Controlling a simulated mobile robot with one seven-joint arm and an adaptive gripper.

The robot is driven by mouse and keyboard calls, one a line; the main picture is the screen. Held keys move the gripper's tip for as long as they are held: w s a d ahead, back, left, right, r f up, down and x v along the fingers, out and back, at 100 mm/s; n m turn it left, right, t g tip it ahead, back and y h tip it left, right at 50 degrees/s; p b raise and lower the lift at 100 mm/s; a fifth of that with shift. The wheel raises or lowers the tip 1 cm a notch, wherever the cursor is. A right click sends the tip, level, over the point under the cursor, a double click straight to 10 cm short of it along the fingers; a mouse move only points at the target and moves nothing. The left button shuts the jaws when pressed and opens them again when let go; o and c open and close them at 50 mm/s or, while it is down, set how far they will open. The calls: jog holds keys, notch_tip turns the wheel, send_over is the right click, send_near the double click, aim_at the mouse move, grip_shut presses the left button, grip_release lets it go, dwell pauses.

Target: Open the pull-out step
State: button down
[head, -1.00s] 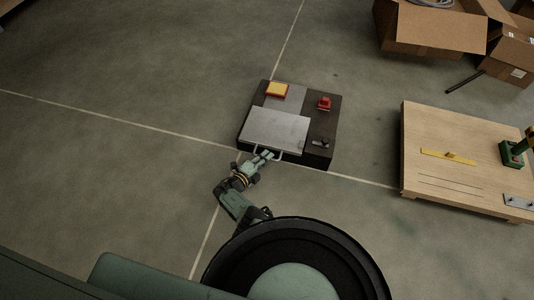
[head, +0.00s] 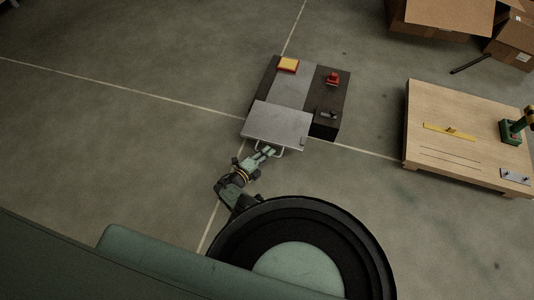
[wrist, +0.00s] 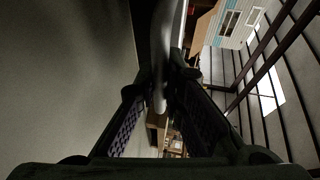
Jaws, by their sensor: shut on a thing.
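The pull-out step is a light grey metal plate (head: 277,123) at the front of a dark low box (head: 330,100). It sticks out past the box's front edge, toward me. A pale bar handle (head: 284,150) runs along its near edge. My gripper (head: 267,153) is at this handle, at the near edge of the plate. In the wrist view, my gripper's two dark padded fingers (wrist: 160,115) are on either side of the pale curved bar (wrist: 161,60), shut on it. The exact contact is partly hidden by the fingers.
The box top carries a yellow-and-red button (head: 288,65), a red switch (head: 332,78) and a small dark latch (head: 327,115). A wooden board (head: 465,130) lies to the right, with cardboard boxes (head: 445,18) behind. The floor on the left is clear.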

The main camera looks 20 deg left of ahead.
dwell(0.3)
jog(key=c, duration=1.7)
grip_release()
